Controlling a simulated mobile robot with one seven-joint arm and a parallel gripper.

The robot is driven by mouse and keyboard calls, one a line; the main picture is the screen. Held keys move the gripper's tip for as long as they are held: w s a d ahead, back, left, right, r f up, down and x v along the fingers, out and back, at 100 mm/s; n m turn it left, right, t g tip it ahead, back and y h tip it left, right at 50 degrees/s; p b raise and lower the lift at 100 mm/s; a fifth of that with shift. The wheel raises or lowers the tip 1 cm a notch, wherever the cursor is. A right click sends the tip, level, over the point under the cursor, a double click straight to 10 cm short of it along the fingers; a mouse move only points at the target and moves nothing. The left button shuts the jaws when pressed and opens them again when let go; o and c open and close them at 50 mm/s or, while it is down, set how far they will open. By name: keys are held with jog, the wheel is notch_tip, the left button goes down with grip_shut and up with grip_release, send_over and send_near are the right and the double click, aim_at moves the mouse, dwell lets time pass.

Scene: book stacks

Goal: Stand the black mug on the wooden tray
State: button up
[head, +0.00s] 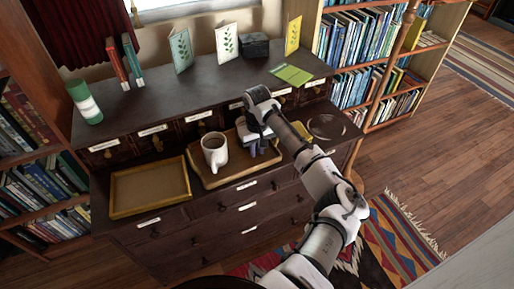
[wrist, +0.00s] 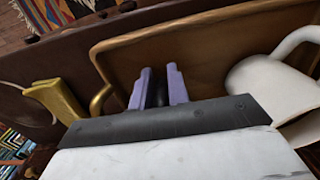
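The wooden tray (head: 238,177) lies on the dark cabinet top, and its brown rim and floor also show in the wrist view (wrist: 205,50). My gripper (head: 258,148) is low over the right part of this tray, its purple fingers (wrist: 158,88) pointing down.
An empty yellow tray (head: 150,188) lies to the left. Cards, books and a dark box (head: 255,46) stand on the raised shelf behind.

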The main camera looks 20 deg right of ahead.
jog(key=o, duration=0.3)
jog(key=shift+r, duration=0.1)
